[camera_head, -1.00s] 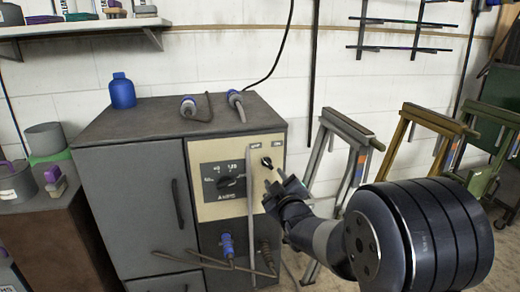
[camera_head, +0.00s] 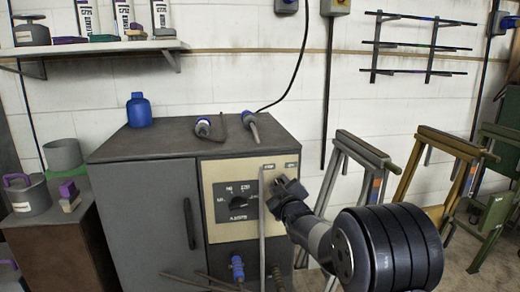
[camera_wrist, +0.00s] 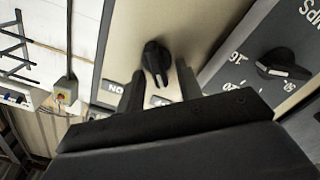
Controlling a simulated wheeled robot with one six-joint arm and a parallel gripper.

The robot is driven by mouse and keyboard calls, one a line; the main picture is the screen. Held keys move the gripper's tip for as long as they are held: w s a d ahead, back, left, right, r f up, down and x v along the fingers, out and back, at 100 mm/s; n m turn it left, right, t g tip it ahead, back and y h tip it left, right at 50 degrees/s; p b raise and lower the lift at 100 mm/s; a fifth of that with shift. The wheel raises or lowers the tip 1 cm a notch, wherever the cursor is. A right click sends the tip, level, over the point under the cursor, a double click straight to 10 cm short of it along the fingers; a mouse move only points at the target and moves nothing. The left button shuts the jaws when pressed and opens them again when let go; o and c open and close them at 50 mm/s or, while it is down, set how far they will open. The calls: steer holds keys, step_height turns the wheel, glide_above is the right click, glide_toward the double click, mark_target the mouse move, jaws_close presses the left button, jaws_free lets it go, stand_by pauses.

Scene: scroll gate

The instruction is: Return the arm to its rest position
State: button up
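My gripper (camera_head: 284,183) is at the upper right of the cream control panel (camera_head: 219,219) on a grey cabinet (camera_head: 141,208). It covers the small switch knob there in the head view. In the wrist view my gripper (camera_wrist: 159,75) is open, with one finger on each side of the black switch knob (camera_wrist: 155,55). Gaps show between the knob and both fingers, and nothing is held. The knob's depth relative to the fingertips is hard to tell. My arm reaches in from the lower right.
A larger dial (camera_head: 239,201) sits left of my gripper, also in the wrist view (camera_wrist: 283,68). Metal trestles (camera_head: 357,160) stand to the right.

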steer(key=s+d+p, duration=0.2)
steer(key=s, duration=0.8)
steer(key=w+m+p, duration=0.2)
steer(key=w, duration=0.1)
steer(key=w+a+m+p, duration=0.1)
steer(key=w+m+p, duration=0.4)
steer(key=w+p, duration=0.1)
steer(key=w, duration=0.1)
steer(key=shift+a+r+m, duration=0.15)
steer(key=shift+r+m, duration=0.15)
steer(key=shift+s+f+m, duration=0.15)
steer(key=shift+s+m, duration=0.1)
steer(key=shift+m, duration=0.05)
steer(key=s+d, duration=0.2)
steer(key=s, duration=0.8)
steer(key=shift+p, duration=0.35)
steer(key=shift+d, duration=0.1)
